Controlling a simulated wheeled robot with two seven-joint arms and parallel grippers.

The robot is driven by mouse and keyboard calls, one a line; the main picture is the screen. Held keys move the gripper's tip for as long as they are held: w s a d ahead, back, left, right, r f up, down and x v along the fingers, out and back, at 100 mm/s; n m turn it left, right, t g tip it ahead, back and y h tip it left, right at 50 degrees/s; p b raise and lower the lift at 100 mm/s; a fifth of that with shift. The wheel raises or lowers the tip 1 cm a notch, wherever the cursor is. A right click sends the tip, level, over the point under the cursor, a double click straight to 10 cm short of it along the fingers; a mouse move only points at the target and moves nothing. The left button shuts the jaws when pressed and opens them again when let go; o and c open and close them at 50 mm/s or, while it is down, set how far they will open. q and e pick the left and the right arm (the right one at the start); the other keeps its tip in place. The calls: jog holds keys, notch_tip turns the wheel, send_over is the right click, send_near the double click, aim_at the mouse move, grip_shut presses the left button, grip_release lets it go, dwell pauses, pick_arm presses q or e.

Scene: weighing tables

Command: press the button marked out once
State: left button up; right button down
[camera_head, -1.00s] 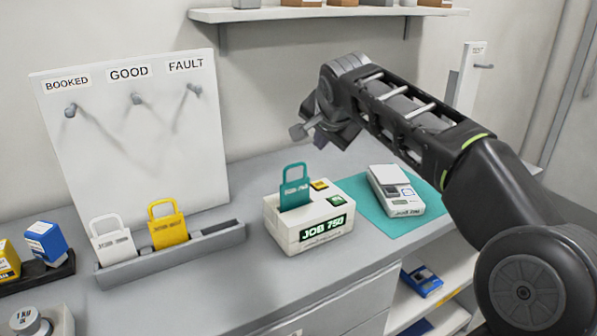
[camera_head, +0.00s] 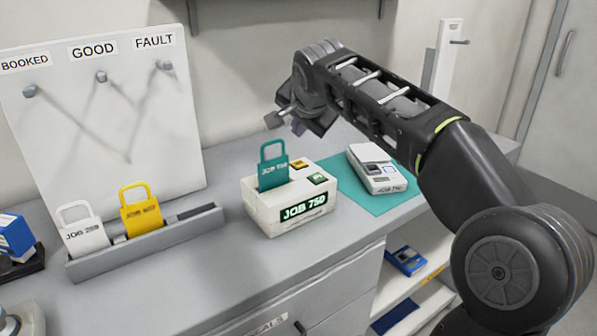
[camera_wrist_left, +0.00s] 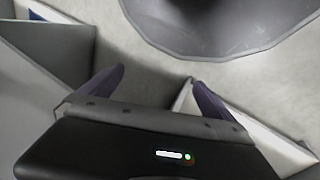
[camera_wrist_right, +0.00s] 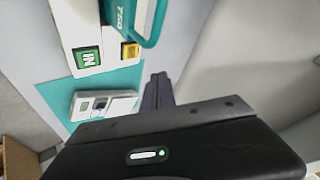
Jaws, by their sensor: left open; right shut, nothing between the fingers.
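The white job box (camera_head: 262,218) stands on the grey bench with a lit "JOB 750" display. A teal tag (camera_head: 272,173) stands upright in its top. The box has a yellow button (camera_head: 298,165) and a green button (camera_head: 318,178). In the right wrist view the green button (camera_wrist_right: 87,57) reads "IN"; I cannot read the mark on the yellow button (camera_wrist_right: 130,51). My right gripper (camera_head: 298,127) is shut and empty, above and behind the box, apart from the buttons. Its fingers (camera_wrist_right: 158,78) point past the box's side. My left gripper (camera_wrist_left: 160,75) is open and empty.
A scale (camera_head: 377,172) stands on a teal mat (camera_head: 352,188) right of the box. Left are a rack (camera_head: 160,240) with white (camera_head: 82,233) and yellow (camera_head: 141,212) tags and a hook board (camera_head: 110,130). My right arm spans above the scale side.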

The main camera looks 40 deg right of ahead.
aim_at(299, 165)
pick_arm(q)
jog(key=shift+f+b, duration=1.7)
jog(key=shift+f, duration=0.45)
pick_arm(e)
jog(key=shift+f, duration=2.45)
pick_arm(q)
jog(key=shift+f+b, duration=0.4)
pick_arm(e)
jog(key=shift+f, duration=0.45)
pick_arm(q)
jog(key=shift+f+b, duration=0.35)
jog(key=shift+f, duration=0.05)
pick_arm(e)
jog(key=shift+f, duration=0.4)
pick_arm(q)
jog(key=shift+r, duration=0.1)
pick_arm(e)
jog(key=shift+r, duration=0.1)
pick_arm(q)
jog(key=shift+r+p, duration=0.6)
jog(key=shift+p, duration=0.05)
pick_arm(e)
jog(key=shift+r, duration=0.75)
pick_arm(q)
jog(key=shift+r+p, duration=2.1)
pick_arm(e)
jog(key=shift+r, duration=2.5)
